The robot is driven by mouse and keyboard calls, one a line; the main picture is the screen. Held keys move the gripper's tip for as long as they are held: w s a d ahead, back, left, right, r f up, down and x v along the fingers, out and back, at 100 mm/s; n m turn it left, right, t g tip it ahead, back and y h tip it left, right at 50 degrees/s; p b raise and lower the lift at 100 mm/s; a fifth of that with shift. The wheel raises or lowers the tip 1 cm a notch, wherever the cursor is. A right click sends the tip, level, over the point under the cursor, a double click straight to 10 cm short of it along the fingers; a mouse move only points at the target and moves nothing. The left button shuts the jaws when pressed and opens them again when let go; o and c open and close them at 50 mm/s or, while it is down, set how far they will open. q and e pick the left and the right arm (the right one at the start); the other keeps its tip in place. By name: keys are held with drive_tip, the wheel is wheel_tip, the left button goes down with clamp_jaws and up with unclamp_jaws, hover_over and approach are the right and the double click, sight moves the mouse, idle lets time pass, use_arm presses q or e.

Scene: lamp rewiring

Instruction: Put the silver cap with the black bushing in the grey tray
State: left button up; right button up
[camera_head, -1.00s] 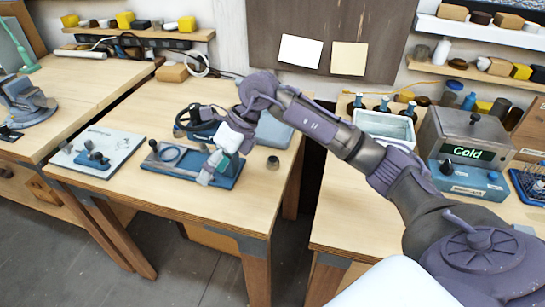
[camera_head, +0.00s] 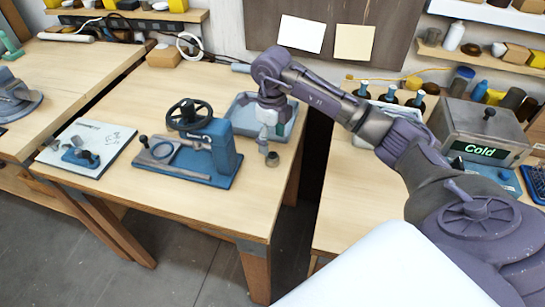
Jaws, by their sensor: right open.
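A small silver-grey cap (camera_head: 272,160) with a dark top stands on the wooden table, just in front of the grey tray; the bushing is too small to make out clearly. My right gripper (camera_head: 268,147) points down directly above the cap, its open fingers at or just over the cap's top. I cannot tell whether they touch it. The grey tray (camera_head: 244,115) lies behind the gripper, partly hidden by my right arm, and its visible part looks empty. My left gripper is not in view.
A blue press with a black handwheel (camera_head: 210,150) stands left of the cap. A white board with small parts (camera_head: 105,135) lies further left. The table's front right is clear. A grey box marked Cold (camera_head: 480,130) stands on the right-hand bench.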

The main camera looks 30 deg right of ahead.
sight(273, 154)
drive_tip(key=f, duration=0.1)
drive_tip(key=f+p, duration=0.1)
drive_tip(key=f, duration=0.2)
drive_tip(key=shift+s+a+f+p, duration=0.2)
drive_tip(key=shift+s+p, duration=0.1)
drive_tip(key=shift+p, duration=0.1)
drive_tip(key=shift+d+f, duration=0.1)
drive_tip(key=shift+f, duration=0.15)
drive_tip(key=shift+c, duration=0.3)
drive_tip(key=c, duration=0.6)
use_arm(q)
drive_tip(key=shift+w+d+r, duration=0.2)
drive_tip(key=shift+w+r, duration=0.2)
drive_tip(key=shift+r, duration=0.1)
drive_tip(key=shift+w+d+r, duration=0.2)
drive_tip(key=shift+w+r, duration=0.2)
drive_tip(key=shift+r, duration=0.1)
use_arm(e)
clamp_jaws()
